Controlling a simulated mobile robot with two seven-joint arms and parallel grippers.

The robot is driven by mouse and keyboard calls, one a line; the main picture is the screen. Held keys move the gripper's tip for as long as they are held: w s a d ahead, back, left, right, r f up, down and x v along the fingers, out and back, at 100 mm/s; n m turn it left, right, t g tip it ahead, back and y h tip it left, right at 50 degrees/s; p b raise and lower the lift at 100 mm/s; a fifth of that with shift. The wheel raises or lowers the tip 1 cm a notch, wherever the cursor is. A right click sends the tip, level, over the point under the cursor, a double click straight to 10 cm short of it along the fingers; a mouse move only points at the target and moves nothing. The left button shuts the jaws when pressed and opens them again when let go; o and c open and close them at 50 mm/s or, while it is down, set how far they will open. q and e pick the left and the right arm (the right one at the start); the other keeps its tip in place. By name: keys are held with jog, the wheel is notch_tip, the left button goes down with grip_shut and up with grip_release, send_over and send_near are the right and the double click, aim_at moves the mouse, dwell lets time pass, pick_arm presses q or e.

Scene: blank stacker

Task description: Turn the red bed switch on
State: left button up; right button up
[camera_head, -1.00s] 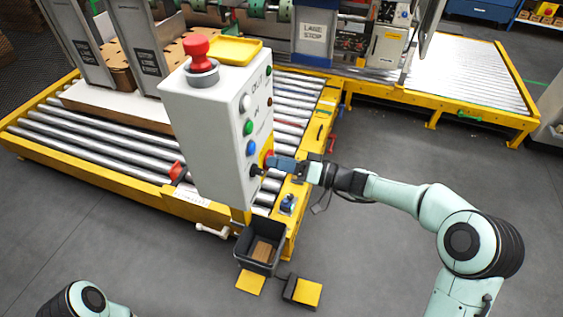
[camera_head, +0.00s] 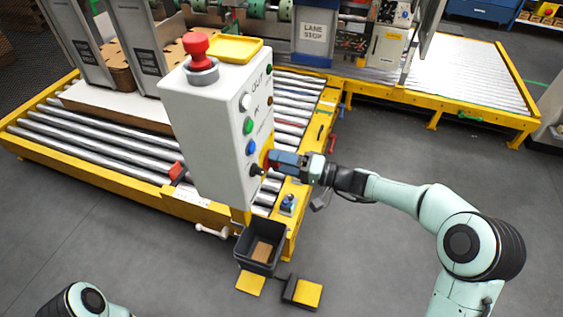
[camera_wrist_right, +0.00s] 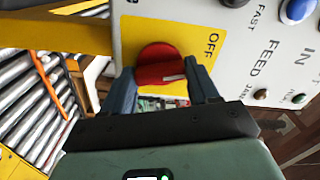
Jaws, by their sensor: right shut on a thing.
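The red bed switch (camera_wrist_right: 158,62) is a round red knob with a pale line on its grip. It sits on a yellow plate on the side of a white control box (camera_head: 208,130). The word OFF shows on the plate beside it in the right wrist view. My right gripper (camera_wrist_right: 163,82) has its blue fingers on either side of the knob and is shut on it. In the head view the right gripper (camera_head: 273,160) meets the box's right face, and its fingers mostly hide the knob. My left gripper is out of view.
Blue (camera_head: 251,147), green (camera_head: 248,126) and white buttons and a black knob (camera_head: 256,170) sit close to the switch. A red mushroom button (camera_head: 200,48) tops the box. A roller conveyor (camera_head: 105,155) lies behind. A dark bin (camera_head: 260,245) and yellow pedals stand below.

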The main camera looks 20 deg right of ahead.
pick_arm(q)
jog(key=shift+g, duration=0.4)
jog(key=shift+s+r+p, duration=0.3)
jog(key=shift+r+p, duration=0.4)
jog(key=shift+p, duration=0.15)
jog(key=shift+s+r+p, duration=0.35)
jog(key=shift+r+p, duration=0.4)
jog(key=shift+p, duration=0.15)
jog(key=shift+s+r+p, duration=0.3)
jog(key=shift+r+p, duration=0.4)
jog(key=shift+p, duration=0.15)
pick_arm(e)
jog(key=shift+m, duration=6.3)
jog(key=o, duration=1.1)
jog(key=shift+c, duration=0.2)
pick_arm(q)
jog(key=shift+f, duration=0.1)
pick_arm(e)
jog(key=v, duration=1.3)
jog(key=shift+s+d, duration=0.2)
jog(key=shift+f, duration=0.1)
